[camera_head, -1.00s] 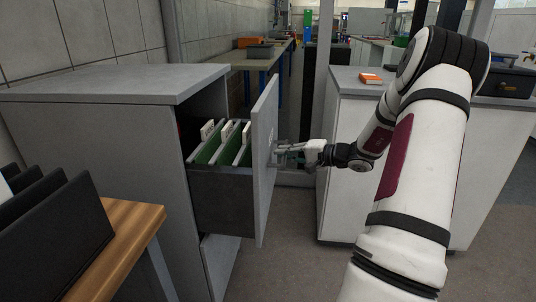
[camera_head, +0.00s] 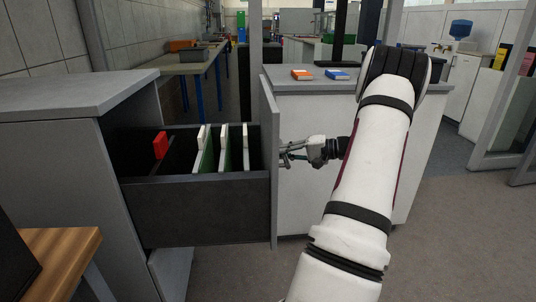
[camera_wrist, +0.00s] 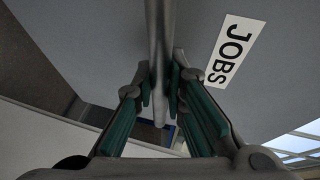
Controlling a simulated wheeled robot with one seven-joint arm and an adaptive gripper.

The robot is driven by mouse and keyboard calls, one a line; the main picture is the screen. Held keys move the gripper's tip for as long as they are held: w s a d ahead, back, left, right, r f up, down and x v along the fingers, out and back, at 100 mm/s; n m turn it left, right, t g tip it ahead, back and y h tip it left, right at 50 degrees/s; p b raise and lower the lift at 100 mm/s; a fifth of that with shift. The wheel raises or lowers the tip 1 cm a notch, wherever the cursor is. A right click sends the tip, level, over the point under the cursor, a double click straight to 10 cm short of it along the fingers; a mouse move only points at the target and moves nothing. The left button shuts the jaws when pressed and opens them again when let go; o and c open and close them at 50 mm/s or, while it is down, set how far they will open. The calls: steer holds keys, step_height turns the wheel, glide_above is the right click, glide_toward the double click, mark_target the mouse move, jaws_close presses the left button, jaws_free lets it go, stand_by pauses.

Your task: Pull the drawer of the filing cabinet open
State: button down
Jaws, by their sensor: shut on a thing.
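The grey filing cabinet (camera_head: 60,170) stands at the left in the head view. Its upper drawer (camera_head: 205,210) is pulled far out to the right, with green hanging folders (camera_head: 225,150) and a red item (camera_head: 160,146) visible inside. The drawer's front panel (camera_head: 270,150) is seen nearly edge-on. My gripper (camera_head: 287,153) is at the outer side of that panel. In the wrist view my gripper (camera_wrist: 160,95) has its green-padded fingers on either side of the grey bar handle (camera_wrist: 159,50), shut on it. A "JOBS" label (camera_wrist: 235,53) shows on the panel.
A wooden table (camera_head: 60,262) is at the lower left. The floor (camera_head: 450,240) at the right is clear.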

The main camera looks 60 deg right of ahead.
steer(key=shift+s+d, duration=1.35)
steer(key=shift+s, duration=0.3)
steer(key=c, duration=1.6)
jaws_free()
steer(key=v, duration=1.2)
steer(key=shift+a+f, duration=0.1)
